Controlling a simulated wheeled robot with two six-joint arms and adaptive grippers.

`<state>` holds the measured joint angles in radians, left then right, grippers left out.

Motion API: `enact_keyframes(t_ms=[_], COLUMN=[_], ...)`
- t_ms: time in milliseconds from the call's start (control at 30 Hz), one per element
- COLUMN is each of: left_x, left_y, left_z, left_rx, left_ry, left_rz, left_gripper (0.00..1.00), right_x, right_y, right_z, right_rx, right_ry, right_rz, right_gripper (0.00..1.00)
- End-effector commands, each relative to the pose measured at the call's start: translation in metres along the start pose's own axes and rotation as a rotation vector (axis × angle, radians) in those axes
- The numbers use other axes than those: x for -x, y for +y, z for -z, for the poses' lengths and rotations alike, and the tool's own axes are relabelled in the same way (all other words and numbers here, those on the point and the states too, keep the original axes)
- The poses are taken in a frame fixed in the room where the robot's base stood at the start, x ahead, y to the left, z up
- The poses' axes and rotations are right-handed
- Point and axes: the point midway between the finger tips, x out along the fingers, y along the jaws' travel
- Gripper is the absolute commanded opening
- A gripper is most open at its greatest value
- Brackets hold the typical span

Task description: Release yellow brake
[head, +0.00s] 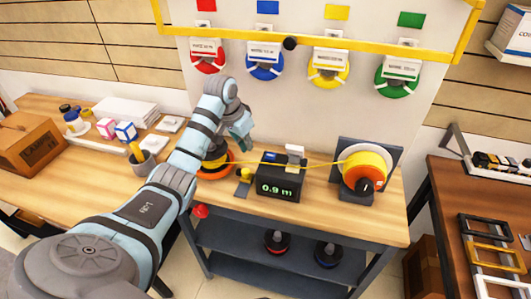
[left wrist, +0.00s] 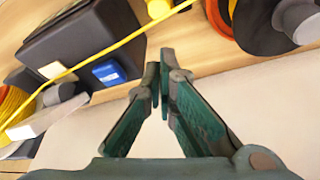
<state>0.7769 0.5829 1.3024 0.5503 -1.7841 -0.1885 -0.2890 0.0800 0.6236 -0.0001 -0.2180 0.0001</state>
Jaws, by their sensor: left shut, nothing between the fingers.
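I cannot tell for sure which part is the yellow brake. A reel wound with yellow line (head: 371,166) stands at the right of the workbench. The line runs left through a black meter box (head: 277,185) reading 0.9 m. A small yellow piece (head: 246,175) is left of the box. An orange reel (head: 216,166) stands behind my left forearm and is partly hidden. My left gripper (head: 243,138) is above the bench near that reel. In the left wrist view its green fingers (left wrist: 162,65) are together and empty, with the yellow line (left wrist: 100,62) and box (left wrist: 80,42) beyond. My right gripper is not seen.
Two more spools sit on the lower shelf (head: 245,252).

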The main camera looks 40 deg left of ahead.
Motion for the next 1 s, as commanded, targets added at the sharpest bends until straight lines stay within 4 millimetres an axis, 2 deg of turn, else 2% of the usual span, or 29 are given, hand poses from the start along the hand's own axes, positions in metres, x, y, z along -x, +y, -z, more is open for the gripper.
enact_keyframes(t_ms=[167,367,467,700,800,1000], left_x=[0.001,-0.009,-0.022,-0.069,-0.086,-0.103], left_y=[0.006,0.009,0.008,0.007,0.007,0.007], left_z=[0.003,0.008,0.007,0.005,0.005,0.005], left_rx=[-0.012,-0.015,-0.014,-0.01,-0.01,-0.012], left_ry=[0.003,-0.002,-0.003,-0.004,-0.003,-0.002], left_rz=[-0.002,-0.006,-0.007,-0.006,-0.005,-0.003], left_gripper=[0.0,0.0,0.0,0.0,0.0,0.0], right_x=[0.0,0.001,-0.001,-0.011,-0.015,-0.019], right_y=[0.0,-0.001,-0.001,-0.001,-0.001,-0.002], right_z=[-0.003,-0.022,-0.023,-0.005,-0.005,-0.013], right_rx=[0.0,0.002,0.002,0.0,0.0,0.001], right_ry=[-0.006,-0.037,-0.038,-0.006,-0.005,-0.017], right_rz=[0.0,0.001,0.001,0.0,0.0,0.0], right_gripper=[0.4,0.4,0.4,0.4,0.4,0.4])
